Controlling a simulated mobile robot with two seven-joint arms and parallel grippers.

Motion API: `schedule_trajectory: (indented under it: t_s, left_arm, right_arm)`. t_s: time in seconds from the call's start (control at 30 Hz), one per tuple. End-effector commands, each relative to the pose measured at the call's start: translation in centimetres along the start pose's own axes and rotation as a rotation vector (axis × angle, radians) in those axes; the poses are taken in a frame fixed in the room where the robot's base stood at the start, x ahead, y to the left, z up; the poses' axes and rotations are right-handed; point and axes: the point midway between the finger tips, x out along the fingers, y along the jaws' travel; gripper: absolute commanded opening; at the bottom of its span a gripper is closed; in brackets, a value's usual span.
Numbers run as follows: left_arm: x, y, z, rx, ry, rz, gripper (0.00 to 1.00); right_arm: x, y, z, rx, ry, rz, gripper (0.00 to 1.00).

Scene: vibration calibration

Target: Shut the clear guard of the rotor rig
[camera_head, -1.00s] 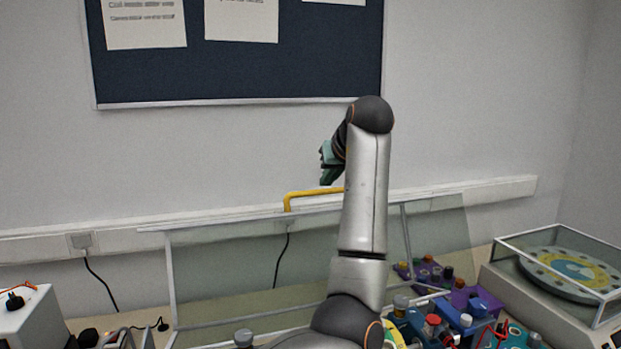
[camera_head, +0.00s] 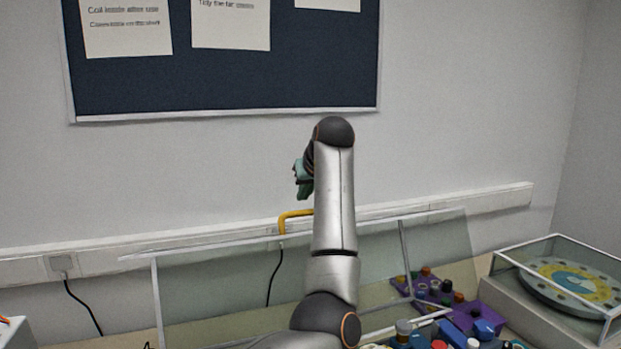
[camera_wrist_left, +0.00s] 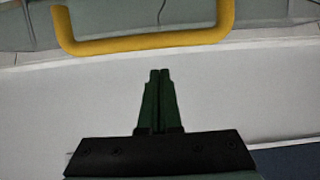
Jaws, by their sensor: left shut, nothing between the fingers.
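The clear guard (camera_head: 215,292) of the rotor rig stands raised, a see-through panel with a pale frame. Its yellow handle (camera_head: 283,221) sits at the top edge, partly hidden behind my left arm. My left gripper (camera_head: 301,193), dark green, is shut and empty just above the handle in the head view. In the left wrist view the shut fingertips (camera_wrist_left: 160,72) point at the yellow handle (camera_wrist_left: 140,44), with a small gap showing in the picture. I cannot tell the depth between them. The rotor under the guard is hidden. My right gripper is not in view.
A second rig with a clear box cover (camera_head: 560,277) over a round disc stands at the right. A purple tray (camera_head: 485,318) and several coloured parts sit in front of it. The wall, with trunking (camera_head: 490,203) and a noticeboard (camera_head: 225,88), is close behind.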

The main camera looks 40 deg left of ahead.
Motion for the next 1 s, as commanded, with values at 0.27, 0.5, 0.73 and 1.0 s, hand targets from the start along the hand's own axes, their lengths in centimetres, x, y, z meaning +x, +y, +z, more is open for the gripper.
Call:
schedule_trajectory:
  t_s: [0.27,0.5,0.73,1.0]
  left_arm:
    - [-0.5,0.1,2.1,0.002,0.001,0.002,0.0]
    - [-1.3,0.0,3.1,0.001,0.001,0.0,0.0]
    - [-1.3,0.0,3.1,0.001,0.001,0.0,0.0]
    - [-1.3,-0.1,3.2,0.001,0.014,0.0,0.0]
  right_arm:
    - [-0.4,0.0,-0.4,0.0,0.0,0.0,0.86]
    - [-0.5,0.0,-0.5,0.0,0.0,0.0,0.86]
    - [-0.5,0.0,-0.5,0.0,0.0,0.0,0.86]
    - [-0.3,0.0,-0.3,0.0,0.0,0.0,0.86]
